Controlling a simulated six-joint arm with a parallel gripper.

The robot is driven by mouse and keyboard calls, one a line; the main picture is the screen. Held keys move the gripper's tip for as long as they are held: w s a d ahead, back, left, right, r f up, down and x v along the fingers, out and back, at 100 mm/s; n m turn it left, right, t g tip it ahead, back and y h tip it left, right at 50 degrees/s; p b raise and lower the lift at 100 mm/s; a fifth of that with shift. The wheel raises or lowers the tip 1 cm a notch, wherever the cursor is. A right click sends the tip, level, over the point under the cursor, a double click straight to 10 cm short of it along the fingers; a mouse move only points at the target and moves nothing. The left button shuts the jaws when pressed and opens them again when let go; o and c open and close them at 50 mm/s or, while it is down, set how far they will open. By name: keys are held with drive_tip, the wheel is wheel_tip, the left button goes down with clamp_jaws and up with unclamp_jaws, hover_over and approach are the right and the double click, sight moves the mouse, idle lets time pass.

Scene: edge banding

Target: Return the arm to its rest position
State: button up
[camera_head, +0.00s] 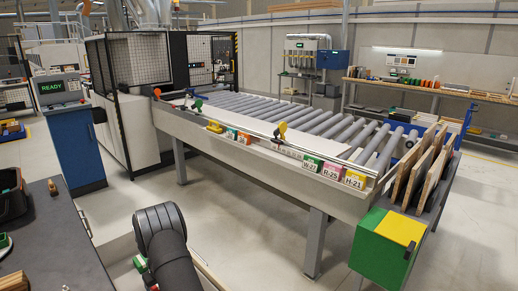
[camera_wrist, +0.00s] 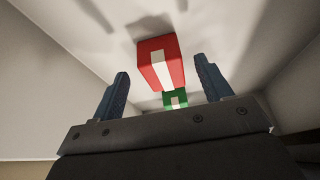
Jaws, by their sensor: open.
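My gripper (camera_wrist: 162,68) shows in the wrist view with its two blue fingers spread apart and nothing between them. Past the fingertips are a red block with a white stripe (camera_wrist: 161,63) and, below it in the picture, a smaller-looking green block with a white stripe (camera_wrist: 175,99). Both appear apart from the fingers, inside a space with pale walls. In the head view my dark arm (camera_head: 165,245) rises from the bottom edge, left of centre. My gripper cannot be made out there.
A roller conveyor (camera_head: 330,126) with coloured labels runs across the middle. A green and yellow box (camera_head: 388,245) and upright boards (camera_head: 425,165) stand at its right end. A blue cabinet with a READY screen (camera_head: 75,145) stands left. A dark worktop (camera_head: 50,245) lies left of my arm.

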drive_tip(key=v, duration=0.8)
drive_tip(key=x, duration=1.2)
drive_tip(key=shift+f, duration=0.2)
wheel_tip(320, 180, up, 10)
drive_tip(key=shift+r, duration=0.15)
drive_tip(key=s+a+r, duration=0.3)
drive_tip(key=a+r, duration=0.4)
drive_tip(key=r, duration=0.4)
drive_tip(key=s+a+r, duration=0.4)
drive_tip(key=a+r, duration=0.4)
drive_tip(key=r, duration=0.4)
drive_tip(key=shift+n, duration=0.3)
drive_tip(key=s+a+f, duration=0.1)
drive_tip(key=a+f, duration=0.1)
drive_tip(key=a, duration=0.1)
drive_tip(key=s+a+f, duration=0.1)
drive_tip(key=a+f, duration=0.1)
drive_tip(key=a, duration=0.2)
drive_tip(key=s+a+f, duration=0.2)
drive_tip(key=a, duration=0.1)
drive_tip(key=shift+a+f, duration=0.25)
drive_tip(key=shift+f, duration=0.05)
drive_tip(key=shift+s+a+f, duration=0.1)
drive_tip(key=shift+a+f, duration=0.1)
drive_tip(key=shift+f, duration=0.5)
drive_tip(key=shift+o, duration=0.2)
